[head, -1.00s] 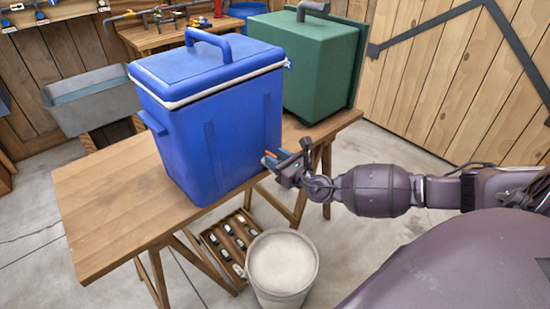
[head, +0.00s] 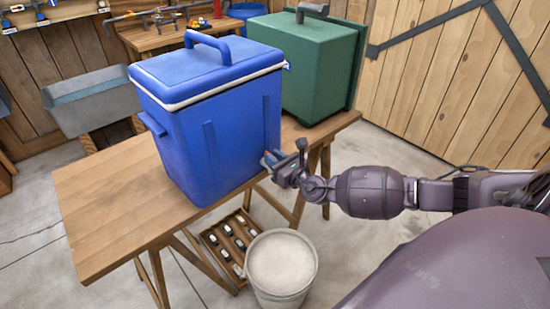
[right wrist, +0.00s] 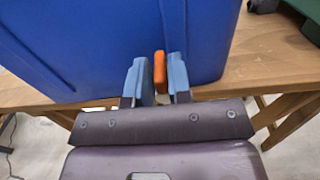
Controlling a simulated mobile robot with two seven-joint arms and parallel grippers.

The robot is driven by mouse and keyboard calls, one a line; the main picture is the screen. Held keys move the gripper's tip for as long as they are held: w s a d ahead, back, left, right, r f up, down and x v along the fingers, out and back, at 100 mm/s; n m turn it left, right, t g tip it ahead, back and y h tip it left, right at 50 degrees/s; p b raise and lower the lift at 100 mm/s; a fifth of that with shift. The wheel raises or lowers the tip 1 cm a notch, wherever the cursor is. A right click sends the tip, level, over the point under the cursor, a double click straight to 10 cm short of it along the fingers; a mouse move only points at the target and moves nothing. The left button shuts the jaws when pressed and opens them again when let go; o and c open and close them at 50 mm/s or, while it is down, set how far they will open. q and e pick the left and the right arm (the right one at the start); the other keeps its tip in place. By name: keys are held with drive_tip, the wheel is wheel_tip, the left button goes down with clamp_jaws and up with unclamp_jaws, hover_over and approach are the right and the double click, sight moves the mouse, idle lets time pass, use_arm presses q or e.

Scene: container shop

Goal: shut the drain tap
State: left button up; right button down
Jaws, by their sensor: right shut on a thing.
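The blue cooler (head: 225,145) with its lid on stands upright on the wooden table. It also fills the top of the right wrist view (right wrist: 105,45). The drain tap's orange lever (right wrist: 159,70) shows low on the cooler's side in the right wrist view, between my fingers. My right gripper (head: 272,162) is at the cooler's lower right side, shut on the tap lever; its fingers also show in the right wrist view (right wrist: 159,74). The rest of the tap is hidden behind the lever and fingers. My left gripper is out of view.
A green box (head: 310,65) stands behind the cooler on the table (head: 105,215). A pale bucket (head: 282,268) stands on the floor below the tap, beside a wooden crate (head: 212,248) of bottles. The table's front left is clear.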

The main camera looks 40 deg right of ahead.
drive_tip(key=shift+a+r+m+h+p, duration=0.15)
drive_tip(key=shift+r+m+h+p, duration=0.15)
drive_tip(key=shift+m+h+p, duration=0.35)
drive_tip(key=shift+h+p, duration=0.55)
drive_tip(key=shift+p, duration=0.05)
drive_tip(key=shift+a+m+h+p, duration=0.2)
drive_tip(key=shift+m+h+p, duration=0.75)
drive_tip(key=shift+h, duration=0.15)
drive_tip(key=m+g+h, duration=0.3)
drive_tip(key=h, duration=0.1)
drive_tip(key=m+g+h+p, duration=0.1)
drive_tip(key=m+g+h, duration=0.2)
drive_tip(key=h, duration=0.1)
drive_tip(key=a+m+g+h+p, duration=0.1)
drive_tip(key=m+g+h, duration=0.1)
drive_tip(key=m+h, duration=0.1)
drive_tip(key=shift+w+f+m+g+h, duration=0.35)
drive_tip(key=shift+w+m+g+h, duration=0.05)
drive_tip(key=shift+h, duration=0.4)
drive_tip(key=shift+r, duration=0.1)
